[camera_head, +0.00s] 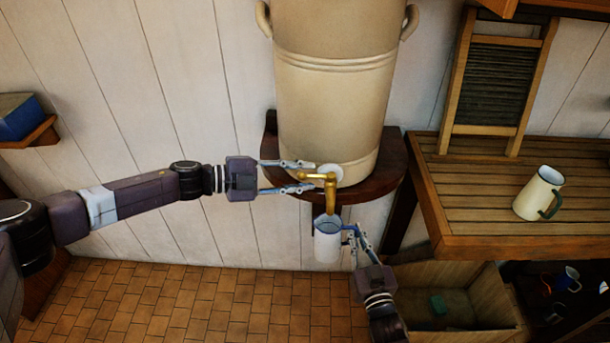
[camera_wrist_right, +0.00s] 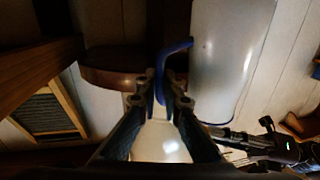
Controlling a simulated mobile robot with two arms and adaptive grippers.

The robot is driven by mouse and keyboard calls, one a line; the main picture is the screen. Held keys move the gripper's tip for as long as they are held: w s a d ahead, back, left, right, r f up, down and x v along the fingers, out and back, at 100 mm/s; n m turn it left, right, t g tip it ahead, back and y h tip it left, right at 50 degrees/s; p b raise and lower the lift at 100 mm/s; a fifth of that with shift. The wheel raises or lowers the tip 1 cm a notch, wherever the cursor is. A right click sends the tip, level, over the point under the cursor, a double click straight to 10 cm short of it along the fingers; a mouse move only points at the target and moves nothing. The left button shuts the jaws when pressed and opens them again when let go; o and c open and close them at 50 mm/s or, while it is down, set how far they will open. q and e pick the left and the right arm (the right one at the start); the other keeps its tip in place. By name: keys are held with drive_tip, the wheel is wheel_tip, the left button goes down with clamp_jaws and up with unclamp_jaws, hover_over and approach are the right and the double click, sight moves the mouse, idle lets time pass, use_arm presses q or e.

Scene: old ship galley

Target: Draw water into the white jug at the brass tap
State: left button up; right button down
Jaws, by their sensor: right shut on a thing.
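The white jug (camera_head: 328,246) with a blue rim and blue handle is upright under the brass tap (camera_head: 331,190), its mouth just below the spout. My right gripper (camera_head: 354,233) is shut on the handle. In the right wrist view the fingers (camera_wrist_right: 164,92) close on the blue handle (camera_wrist_right: 172,66) beside the jug (camera_wrist_right: 228,62). My left gripper (camera_head: 307,176) is open, its two fingers apart on either side of the tap's lever (camera_head: 317,177). I cannot tell whether water runs or stands in the jug.
The tap is on a large cream urn (camera_head: 335,110) on a dark wooden shelf (camera_head: 393,178). At the right, a slatted counter (camera_head: 480,205) holds a cream jug with a green handle (camera_head: 537,194) and a washboard (camera_head: 496,85). A wooden crate (camera_head: 490,308) stands below.

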use_arm(q)
drive_tip(key=v, duration=1.1)
use_arm(e)
drive_tip(key=shift+r, duration=0.15)
use_arm(q)
drive_tip(key=shift+a, duration=0.15)
drive_tip(key=v, duration=1.2)
